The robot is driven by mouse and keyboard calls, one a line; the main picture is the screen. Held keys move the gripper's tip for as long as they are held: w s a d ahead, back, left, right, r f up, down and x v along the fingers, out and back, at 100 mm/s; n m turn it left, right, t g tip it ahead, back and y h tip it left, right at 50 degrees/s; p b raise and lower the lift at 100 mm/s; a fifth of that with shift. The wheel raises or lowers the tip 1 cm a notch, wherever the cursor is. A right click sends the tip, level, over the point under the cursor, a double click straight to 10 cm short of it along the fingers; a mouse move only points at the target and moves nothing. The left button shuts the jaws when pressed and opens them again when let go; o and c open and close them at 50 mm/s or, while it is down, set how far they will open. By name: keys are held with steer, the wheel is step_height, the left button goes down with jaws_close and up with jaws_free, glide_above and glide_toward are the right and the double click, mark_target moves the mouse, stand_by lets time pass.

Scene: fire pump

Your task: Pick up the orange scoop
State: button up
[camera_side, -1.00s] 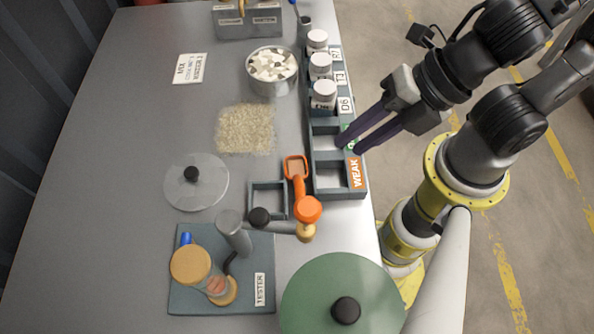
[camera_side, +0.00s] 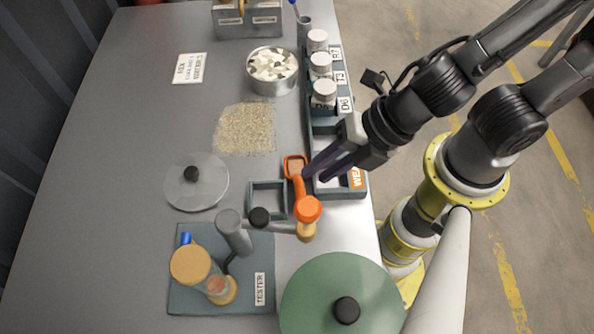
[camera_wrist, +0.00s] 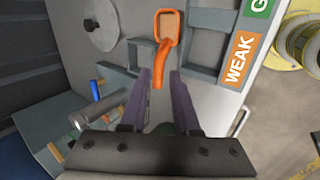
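The orange scoop (camera_side: 297,174) lies between a small open grey tray and the compartment rack, with its square bowl toward the back and its handle toward the front. An orange round cap (camera_side: 308,208) shows at the handle's near end in the side view. My gripper (camera_side: 312,176) is open just right of the scoop. In the wrist view the scoop (camera_wrist: 165,35) lies ahead of my gripper (camera_wrist: 161,75), and the handle's end reaches between the two dark fingers without visible contact. Its height above the table is hard to tell.
The rack (camera_side: 345,193) with several white-lidded jars stands at right, its label reading WEAK. The small tray (camera_side: 268,188) is left of the scoop. A tester (camera_side: 215,275) and a green round lid (camera_side: 343,285) are in front.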

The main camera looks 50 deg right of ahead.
mark_target(302, 186)
steer(key=x, duration=0.3)
steer(key=shift+s+a, duration=0.1)
steer(key=shift+a, duration=0.15)
steer(key=shift+x, duration=1)
jaws_close()
